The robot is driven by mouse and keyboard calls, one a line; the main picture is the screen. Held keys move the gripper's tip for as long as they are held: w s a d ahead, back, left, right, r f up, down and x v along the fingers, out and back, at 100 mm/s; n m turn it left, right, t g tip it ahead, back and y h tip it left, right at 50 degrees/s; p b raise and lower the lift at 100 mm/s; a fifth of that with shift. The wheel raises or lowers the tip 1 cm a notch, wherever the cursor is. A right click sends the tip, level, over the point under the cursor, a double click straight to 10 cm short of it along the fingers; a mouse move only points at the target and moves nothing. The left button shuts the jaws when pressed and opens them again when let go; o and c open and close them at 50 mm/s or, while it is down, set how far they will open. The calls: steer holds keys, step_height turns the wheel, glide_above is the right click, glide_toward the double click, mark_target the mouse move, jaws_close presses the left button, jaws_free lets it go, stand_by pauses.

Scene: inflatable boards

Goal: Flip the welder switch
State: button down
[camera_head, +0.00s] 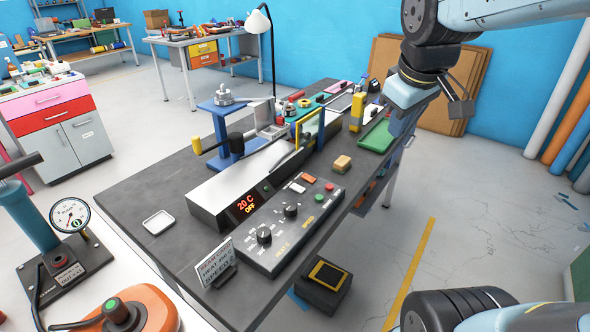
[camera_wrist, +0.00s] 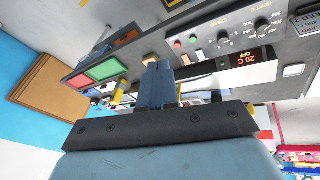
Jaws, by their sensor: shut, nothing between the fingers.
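The welder (camera_head: 228,196) is a long white and dark machine on the dark workbench. Its display (camera_head: 246,203) reads 20 C and OFF. In front of the display, a grey control panel (camera_head: 292,220) carries two black knobs, a green button (camera_head: 319,197), a red button (camera_head: 329,187) and small orange and white pieces that may be switches. The panel also shows upside down in the wrist view (camera_wrist: 205,45). My gripper (camera_wrist: 160,66) is shut and empty, its fingers together. In the head view it hangs above the bench's far right end, apart from the panel.
A sign (camera_head: 215,263) stands left of the panel and a yellow block (camera_head: 342,163) lies behind it. A blue clamp stand (camera_head: 226,130), a lamp (camera_head: 259,21) and a green tray (camera_head: 377,136) occupy the bench.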

steer(key=s+d+m+t, duration=0.1)
steer(key=s+d+m, duration=0.2)
steer(key=s+m, duration=0.3)
steer(key=shift+s+y, duration=0.3)
